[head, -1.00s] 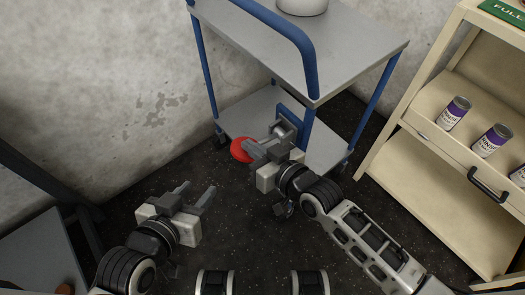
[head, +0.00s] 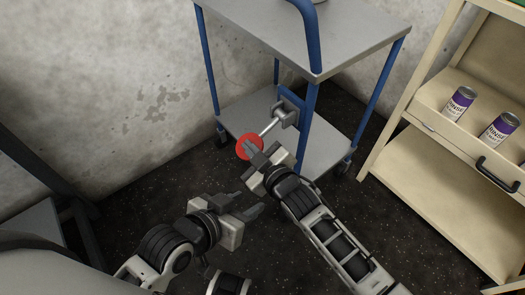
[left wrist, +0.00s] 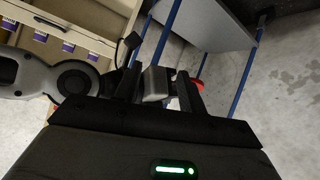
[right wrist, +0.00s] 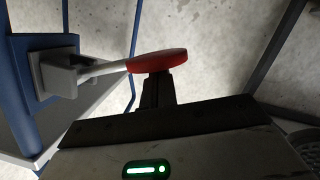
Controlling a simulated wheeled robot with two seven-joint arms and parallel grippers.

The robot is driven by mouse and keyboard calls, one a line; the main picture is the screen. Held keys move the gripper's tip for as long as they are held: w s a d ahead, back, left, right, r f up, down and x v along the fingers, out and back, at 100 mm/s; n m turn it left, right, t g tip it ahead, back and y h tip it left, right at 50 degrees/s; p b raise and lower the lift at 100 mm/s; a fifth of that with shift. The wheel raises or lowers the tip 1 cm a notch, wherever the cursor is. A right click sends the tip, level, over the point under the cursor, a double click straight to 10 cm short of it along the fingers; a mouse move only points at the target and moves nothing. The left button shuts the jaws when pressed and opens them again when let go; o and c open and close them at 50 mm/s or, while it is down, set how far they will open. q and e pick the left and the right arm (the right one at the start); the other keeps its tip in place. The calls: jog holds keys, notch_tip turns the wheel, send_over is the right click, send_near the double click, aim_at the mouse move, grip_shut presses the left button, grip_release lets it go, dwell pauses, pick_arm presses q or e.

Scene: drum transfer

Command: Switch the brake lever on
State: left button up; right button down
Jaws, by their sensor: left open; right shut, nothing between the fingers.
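The brake lever is a pale rod with a round red knob (head: 250,146). It comes out of a grey mount (head: 285,112) on the blue frame of the trolley and points down-left in the head view. In the right wrist view the red knob (right wrist: 157,60) is just beyond my fingertips. My right gripper (head: 256,154) is shut and empty, its tips at the near side of the knob; I cannot tell whether they touch. My left gripper (head: 246,203) is open and empty, lower and to the left, clear of the lever.
The blue and grey trolley (head: 310,155) stands against the concrete wall (head: 110,90). A cream shelf unit (head: 440,200) with purple and white cans (head: 459,102) is on the right. Dark speckled floor (head: 150,190) is free at the left. A dark frame stands at far left.

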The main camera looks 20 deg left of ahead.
pick_arm(q)
jog(key=shift+w+d+f, duration=0.1)
jog(key=shift+d+f, duration=0.2)
jog(key=shift+f, duration=0.05)
pick_arm(e)
jog(key=shift+f, duration=0.1)
pick_arm(q)
jog(key=shift+r, duration=0.1)
